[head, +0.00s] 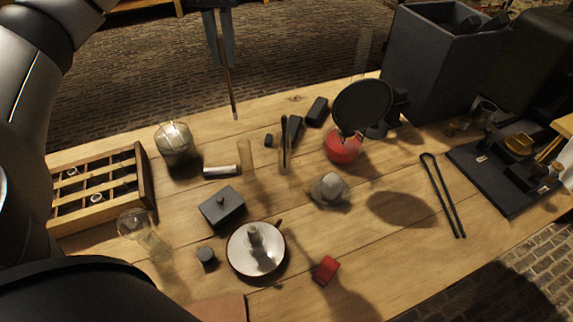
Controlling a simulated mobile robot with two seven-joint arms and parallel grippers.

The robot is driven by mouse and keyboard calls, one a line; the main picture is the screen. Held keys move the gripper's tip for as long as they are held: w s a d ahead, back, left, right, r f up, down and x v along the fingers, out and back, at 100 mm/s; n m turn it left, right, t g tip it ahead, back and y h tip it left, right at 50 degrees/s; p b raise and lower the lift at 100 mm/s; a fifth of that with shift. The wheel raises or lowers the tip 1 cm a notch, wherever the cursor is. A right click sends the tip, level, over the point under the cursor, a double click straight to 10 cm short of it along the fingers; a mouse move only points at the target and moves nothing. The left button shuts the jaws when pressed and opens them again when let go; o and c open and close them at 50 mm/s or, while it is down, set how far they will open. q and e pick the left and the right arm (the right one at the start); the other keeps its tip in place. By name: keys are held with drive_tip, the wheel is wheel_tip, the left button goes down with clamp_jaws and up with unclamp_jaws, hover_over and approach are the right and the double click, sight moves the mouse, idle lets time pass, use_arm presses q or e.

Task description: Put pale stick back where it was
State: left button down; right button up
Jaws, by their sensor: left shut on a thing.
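My left gripper (221,60) hangs at the top of the head view, beyond the table's far edge. It is shut on a thin, brownish stick (231,92), which looks like the pale stick. The stick points down, slightly tilted, and its lower tip shows near the far edge of the wooden table (330,255). I cannot tell whether the tip touches anything. Clear, jar-like cylinders (246,160) stand on the table nearer to me than the stick. My right gripper is not in view.
A wooden rack (146,180) and a round glass jar (175,142) are at left. A grey lidded box (221,206), red-rimmed dish (268,262) and red kettle-like pot (343,148) crowd the middle. Black tongs (443,195) and a dark tray (492,182) lie at right. The front right is clearer.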

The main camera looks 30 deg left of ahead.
use_arm(q)
wheel_tip(320, 180, down, 20)
drive_tip(key=b, duration=0.6)
drive_tip(key=shift+w+d+b, duration=0.25)
drive_tip(key=shift+d+b, duration=0.05)
drive_tip(key=c, duration=0.9)
unclamp_jaws()
drive_tip(key=shift+o, duration=0.3)
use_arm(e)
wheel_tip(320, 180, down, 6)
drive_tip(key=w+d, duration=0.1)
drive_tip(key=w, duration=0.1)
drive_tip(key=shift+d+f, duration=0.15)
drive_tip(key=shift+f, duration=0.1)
